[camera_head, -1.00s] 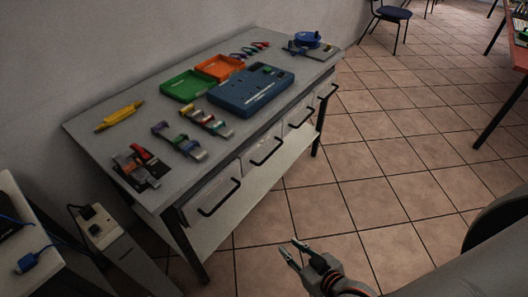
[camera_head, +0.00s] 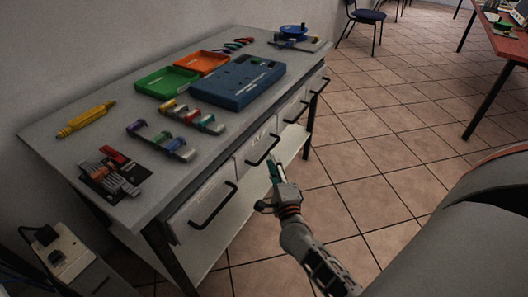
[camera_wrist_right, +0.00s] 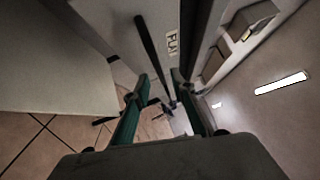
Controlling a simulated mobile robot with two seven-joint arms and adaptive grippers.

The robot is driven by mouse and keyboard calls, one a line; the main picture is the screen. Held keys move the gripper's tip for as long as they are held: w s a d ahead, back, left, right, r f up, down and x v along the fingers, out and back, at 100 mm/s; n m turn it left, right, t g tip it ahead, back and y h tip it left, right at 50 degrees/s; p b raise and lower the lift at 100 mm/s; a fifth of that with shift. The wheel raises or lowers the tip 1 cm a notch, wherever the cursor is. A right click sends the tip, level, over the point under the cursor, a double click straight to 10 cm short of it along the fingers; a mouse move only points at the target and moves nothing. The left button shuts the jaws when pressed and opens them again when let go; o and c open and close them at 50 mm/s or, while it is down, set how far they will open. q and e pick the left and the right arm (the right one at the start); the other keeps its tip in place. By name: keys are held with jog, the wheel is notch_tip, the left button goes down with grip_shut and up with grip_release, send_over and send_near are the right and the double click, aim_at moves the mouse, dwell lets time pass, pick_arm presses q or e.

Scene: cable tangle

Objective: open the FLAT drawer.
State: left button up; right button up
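The FLAT drawer shows in the right wrist view by its label (camera_wrist_right: 172,43), with its dark bar handle (camera_wrist_right: 148,42) beside the label. In the head view the drawer nearest my right gripper is the second from the near end, with a black handle (camera_head: 263,151); its label is too small to read there. It looks closed. My right gripper (camera_head: 273,164) is just in front of that handle. In the right wrist view its two green fingers (camera_wrist_right: 160,80) are apart, with the handle bar running between them. Contact cannot be told. My left gripper is not in view.
The workbench (camera_head: 85,145) carries a blue case (camera_head: 235,85), green tray (camera_head: 165,82), orange tray (camera_head: 203,62), yellow tool (camera_head: 85,120) and several small parts. Another drawer handle (camera_head: 213,206) is nearer. A power strip (camera_head: 60,255) stands at lower left.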

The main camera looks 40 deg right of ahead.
aim_at(269, 149)
jog(key=x, duration=0.5)
jog(key=shift+w+d+b, duration=0.15)
jog(key=shift+w+b, duration=0.15)
jog(key=shift+b, duration=0.05)
grip_shut()
